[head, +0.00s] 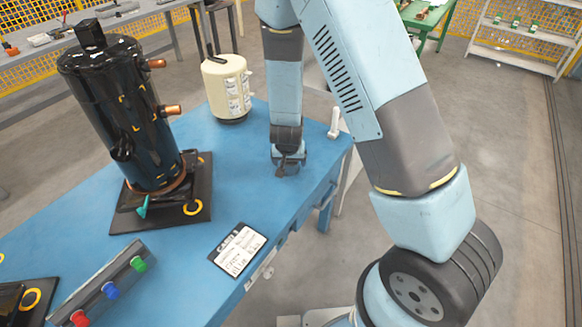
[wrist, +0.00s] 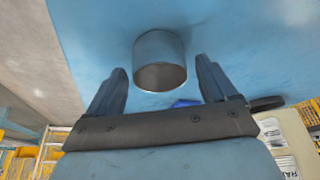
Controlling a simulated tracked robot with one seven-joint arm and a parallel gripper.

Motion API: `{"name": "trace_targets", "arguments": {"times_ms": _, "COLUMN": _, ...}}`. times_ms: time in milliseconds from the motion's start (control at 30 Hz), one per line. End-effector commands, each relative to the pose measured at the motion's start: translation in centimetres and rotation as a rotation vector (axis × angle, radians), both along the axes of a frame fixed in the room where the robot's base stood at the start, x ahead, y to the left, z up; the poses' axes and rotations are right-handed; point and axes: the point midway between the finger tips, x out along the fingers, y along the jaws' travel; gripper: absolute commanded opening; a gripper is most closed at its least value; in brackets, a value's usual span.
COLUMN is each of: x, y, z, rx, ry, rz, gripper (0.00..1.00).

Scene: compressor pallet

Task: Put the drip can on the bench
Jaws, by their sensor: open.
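A small grey cylinder with an open end, which looks like the drip can, shows in the wrist view (wrist: 160,62) against the blue bench (wrist: 232,40). The bench top also shows in the head view (head: 225,185). My gripper (wrist: 162,82) is open, with one finger on each side of the can and a visible gap to both. In the head view my gripper (head: 288,166) points down low over the right part of the bench. There I cannot clearly tell the can from the dark fingers. Whether the can's base touches the bench is hidden.
A black compressor (head: 120,115) stands on a dark plate at the bench's left. A cream canister (head: 226,85) stands behind my gripper, and a small white bottle (head: 334,123) to its right. A label card (head: 237,249) and a bar with coloured knobs (head: 103,290) lie in front.

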Motion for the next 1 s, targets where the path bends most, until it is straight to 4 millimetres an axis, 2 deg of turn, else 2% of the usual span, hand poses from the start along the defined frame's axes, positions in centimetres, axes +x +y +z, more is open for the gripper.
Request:
{"name": "trace_targets", "arguments": {"times_ms": 200, "x": 0.8, "y": -0.2, "z": -1.9, "rx": -0.001, "ry": 0.001, "rz": 0.0, "gripper": 0.85}}
{"name": "trace_targets", "arguments": {"times_ms": 500, "x": 0.9, "y": -0.1, "z": -2.1, "rx": 0.0, "ry": -0.001, "rz": 0.0, "gripper": 0.85}}
{"name": "trace_targets", "arguments": {"times_ms": 1000, "x": 0.9, "y": -0.2, "z": -2.0, "rx": 0.0, "ry": 0.0, "rz": 0.0, "gripper": 0.37}}
